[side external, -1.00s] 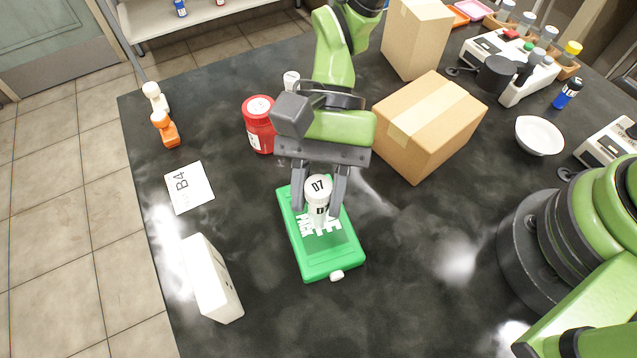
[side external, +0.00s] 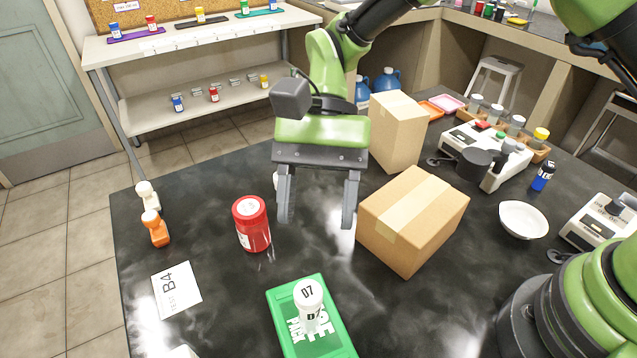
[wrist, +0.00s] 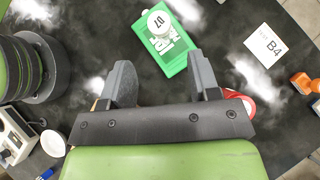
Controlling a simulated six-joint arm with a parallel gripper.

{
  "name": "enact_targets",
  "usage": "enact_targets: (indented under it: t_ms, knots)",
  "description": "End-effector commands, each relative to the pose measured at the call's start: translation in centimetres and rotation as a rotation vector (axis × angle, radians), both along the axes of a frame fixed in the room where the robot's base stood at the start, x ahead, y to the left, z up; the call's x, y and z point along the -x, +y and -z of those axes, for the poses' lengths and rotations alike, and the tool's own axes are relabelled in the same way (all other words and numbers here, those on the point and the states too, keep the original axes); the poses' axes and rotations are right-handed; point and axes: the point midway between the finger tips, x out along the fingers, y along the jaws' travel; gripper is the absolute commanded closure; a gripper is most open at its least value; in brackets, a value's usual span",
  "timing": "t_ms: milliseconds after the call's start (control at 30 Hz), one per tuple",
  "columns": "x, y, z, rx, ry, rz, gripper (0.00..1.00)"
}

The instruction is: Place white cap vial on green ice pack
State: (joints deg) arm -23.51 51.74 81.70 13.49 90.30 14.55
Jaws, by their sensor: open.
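The white cap vial (side external: 309,301), marked D7, stands upright on the green ice pack (side external: 337,339) at the bottom of the side view. In the wrist view the vial (wrist: 158,20) and the ice pack (wrist: 178,61) show at the top, beyond the fingertips. My gripper (side external: 317,222) is open and empty, raised above the bench behind the vial and apart from it. In the wrist view its two fingers (wrist: 161,75) are spread with nothing between them.
A red jar (side external: 251,224) stands left of my gripper. A cardboard box (side external: 412,222) is close on the right, with a taller box (side external: 396,133) behind. A B4 card (side external: 176,289) lies at left. Orange (side external: 155,228) and white (side external: 147,195) bottles stand near the left edge.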

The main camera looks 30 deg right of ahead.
Motion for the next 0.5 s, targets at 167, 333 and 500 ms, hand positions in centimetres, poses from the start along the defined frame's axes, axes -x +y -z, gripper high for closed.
enact_targets:
  t_ms: [167, 333, 500]
  knots:
    - [-1.0, -0.8, -1.3, 0.000, -0.002, 0.000, 0.44]
    - [-1.2, -1.0, -1.5, 0.000, 0.000, 0.000, 0.44]
    - [-1.3, -1.6, -2.7, -0.003, -0.046, 0.000, 0.44]
